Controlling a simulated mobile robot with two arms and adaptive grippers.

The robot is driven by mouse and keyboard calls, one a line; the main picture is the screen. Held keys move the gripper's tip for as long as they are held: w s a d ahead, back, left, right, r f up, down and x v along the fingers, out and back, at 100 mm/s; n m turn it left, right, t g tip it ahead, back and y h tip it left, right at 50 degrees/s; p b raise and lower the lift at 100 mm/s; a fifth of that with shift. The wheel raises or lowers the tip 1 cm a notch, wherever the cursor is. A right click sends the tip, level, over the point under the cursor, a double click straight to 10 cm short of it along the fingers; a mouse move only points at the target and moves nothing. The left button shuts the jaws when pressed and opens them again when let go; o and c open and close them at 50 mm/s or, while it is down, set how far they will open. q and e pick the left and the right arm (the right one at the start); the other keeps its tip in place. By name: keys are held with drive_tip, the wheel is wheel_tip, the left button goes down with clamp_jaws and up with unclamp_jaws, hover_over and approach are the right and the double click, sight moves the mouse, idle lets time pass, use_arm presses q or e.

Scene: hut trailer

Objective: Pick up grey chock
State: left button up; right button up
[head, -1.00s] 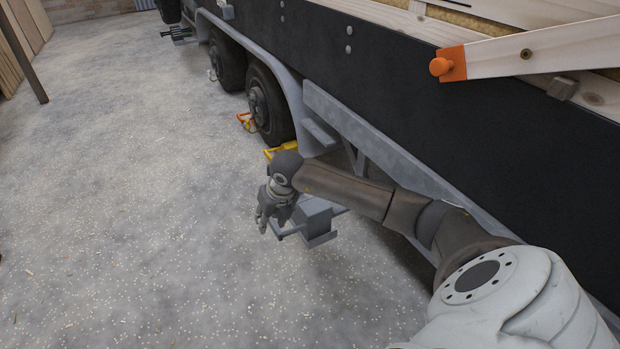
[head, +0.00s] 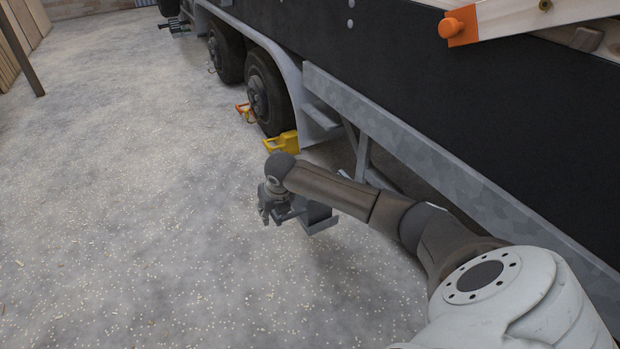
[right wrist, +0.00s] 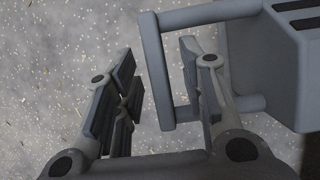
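The grey chock (head: 318,217) sits on the floor beside the trailer, partly hidden behind my right forearm and gripper in the head view. Its block (right wrist: 285,60) fills the upper right of the right wrist view, with a loop handle (right wrist: 153,72) reaching left. My right gripper (head: 267,218) is at the handle, left of the block. In the right wrist view the right gripper's fingers (right wrist: 160,92) are apart. The handle's end bar lies between them, nearer the right finger, with a clear gap to the left finger. My left gripper is not in view.
A yellow chock (head: 281,143) is by the nearer wheel (head: 267,93), and an orange chock (head: 245,112) is beyond it. The trailer's grey side rail (head: 400,145) runs close along the right of my arm. The floor (head: 120,200) on the left is open, strewn with chips.

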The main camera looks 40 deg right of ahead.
drive_tip(key=shift+w+d+f, duration=0.1)
drive_tip(key=shift+w+f, duration=0.15)
drive_tip(key=shift+f, duration=0.3)
drive_tip(key=shift+r, duration=0.1)
drive_tip(key=shift+c, duration=0.5)
clamp_jaws()
